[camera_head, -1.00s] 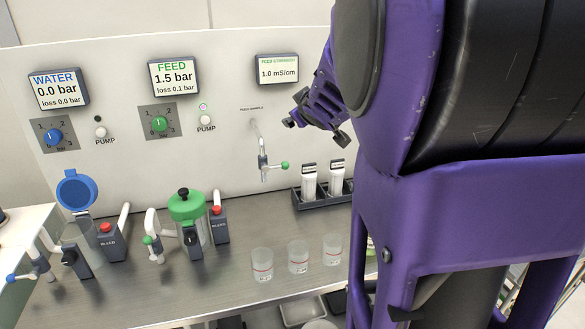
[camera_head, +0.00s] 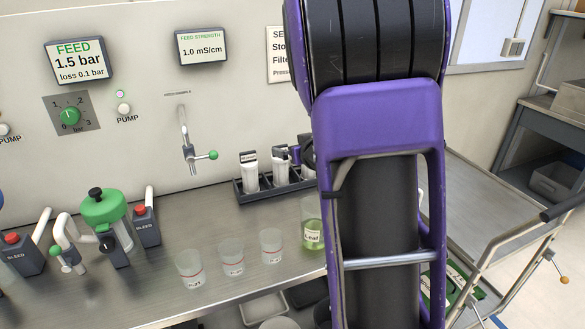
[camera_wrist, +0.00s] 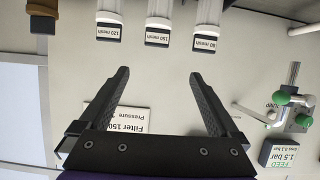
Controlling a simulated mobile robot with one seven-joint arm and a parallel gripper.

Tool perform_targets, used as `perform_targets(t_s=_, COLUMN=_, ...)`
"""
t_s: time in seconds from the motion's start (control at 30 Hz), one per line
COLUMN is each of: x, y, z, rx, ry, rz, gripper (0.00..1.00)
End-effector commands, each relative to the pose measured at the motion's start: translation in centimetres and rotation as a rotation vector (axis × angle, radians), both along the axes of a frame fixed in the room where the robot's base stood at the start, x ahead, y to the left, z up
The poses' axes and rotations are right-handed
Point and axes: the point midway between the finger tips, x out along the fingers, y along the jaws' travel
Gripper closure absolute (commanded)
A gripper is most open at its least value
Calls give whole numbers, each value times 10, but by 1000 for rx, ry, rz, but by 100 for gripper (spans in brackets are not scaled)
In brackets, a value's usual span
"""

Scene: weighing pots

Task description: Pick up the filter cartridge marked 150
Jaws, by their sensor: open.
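The filter cartridge marked 150 mesh (camera_wrist: 157,39) is the middle one of three white cartridges at the top of the wrist view, which is upside down. The 120 mesh cartridge (camera_wrist: 108,33) is on its left and the 80 mesh cartridge (camera_wrist: 205,44) on its right. My gripper (camera_wrist: 160,73) is open and empty, its fingertips apart from the cartridges, with the 150 label between them in the picture. In the head view the middle cartridge (camera_head: 281,167) stands upright in a dark rack (camera_head: 255,197). My arm hides most of the gripper and the rack's right end there.
Three clear beakers with red lines (camera_head: 232,260) stand in front of the rack. A beaker of green liquid (camera_head: 313,235) is partly behind my arm. A sampling tap (camera_head: 188,150) sticks out from the panel, left of the rack. A wall sign (camera_wrist: 125,122) reads "Filter 150".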

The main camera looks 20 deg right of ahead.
Motion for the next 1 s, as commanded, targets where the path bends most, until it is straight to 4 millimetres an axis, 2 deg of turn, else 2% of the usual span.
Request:
perform_targets(t_s=0.13, x=3, y=0, z=-9, rx=27, ry=0, rz=-4, gripper=3)
perform_targets(t_s=0.23, x=14, y=0, z=-15, rx=27, ry=1, rz=-2, gripper=3)
perform_targets(t_s=0.7, x=98, y=-1, z=-48, rx=24, ry=-1, rz=-2, gripper=3)
perform_targets(t_s=1.0, x=118, y=-1, z=-57, rx=25, ry=-1, rz=-3, gripper=3)
